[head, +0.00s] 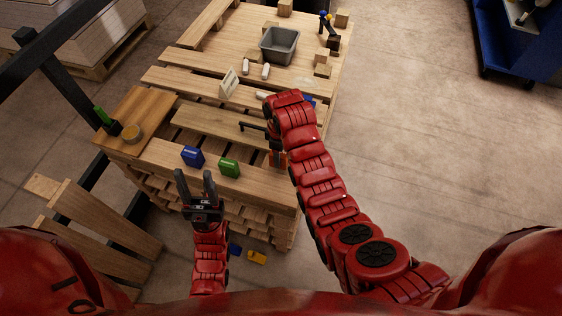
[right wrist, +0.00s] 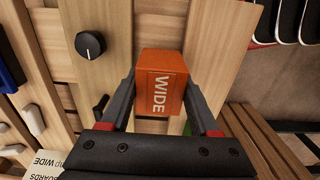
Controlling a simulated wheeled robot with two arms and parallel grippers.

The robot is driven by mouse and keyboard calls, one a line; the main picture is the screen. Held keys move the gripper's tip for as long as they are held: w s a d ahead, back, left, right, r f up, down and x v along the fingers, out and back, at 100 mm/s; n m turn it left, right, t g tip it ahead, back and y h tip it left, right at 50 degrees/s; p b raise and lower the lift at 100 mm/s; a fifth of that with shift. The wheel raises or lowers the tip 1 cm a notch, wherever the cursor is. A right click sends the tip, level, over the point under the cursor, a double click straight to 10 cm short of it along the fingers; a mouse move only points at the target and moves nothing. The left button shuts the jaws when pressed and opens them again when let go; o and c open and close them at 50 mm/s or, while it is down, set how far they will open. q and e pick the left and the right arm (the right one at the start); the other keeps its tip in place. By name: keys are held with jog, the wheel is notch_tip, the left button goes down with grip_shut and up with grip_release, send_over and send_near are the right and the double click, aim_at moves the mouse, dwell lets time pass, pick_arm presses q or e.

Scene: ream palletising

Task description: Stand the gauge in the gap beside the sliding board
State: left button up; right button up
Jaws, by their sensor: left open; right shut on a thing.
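The gauge (right wrist: 162,82) is an orange block marked WIDE. In the right wrist view it sits between the fingers of my right gripper (right wrist: 160,100), which is shut on it. In the head view my right gripper (head: 277,150) is over the near right part of the slatted pallet, and a little orange of the gauge shows there. A board with a black knob (right wrist: 90,44) lies beside the gauge in the right wrist view; I cannot tell whether it is the sliding board. Whether the gauge touches the boards is unclear. My left gripper (head: 195,176) is open and empty at the pallet's near edge.
A blue block (head: 193,156) and a green block (head: 229,168) stand on the near slat. A white card (head: 228,83) and a grey bin (head: 279,46) are farther back. Open floor lies to the right.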

jog(key=shift+w+d, duration=0.2)
notch_tip(320, 180, down, 2)
jog(key=shift+f+p, duration=0.25)
jog(key=shift+p, duration=0.45)
jog(key=shift+f, duration=0.45)
jog(key=shift+f, duration=0.2)
jog(key=o, duration=1.4)
jog(key=shift+o, duration=0.2)
jog(key=shift+r, duration=0.2)
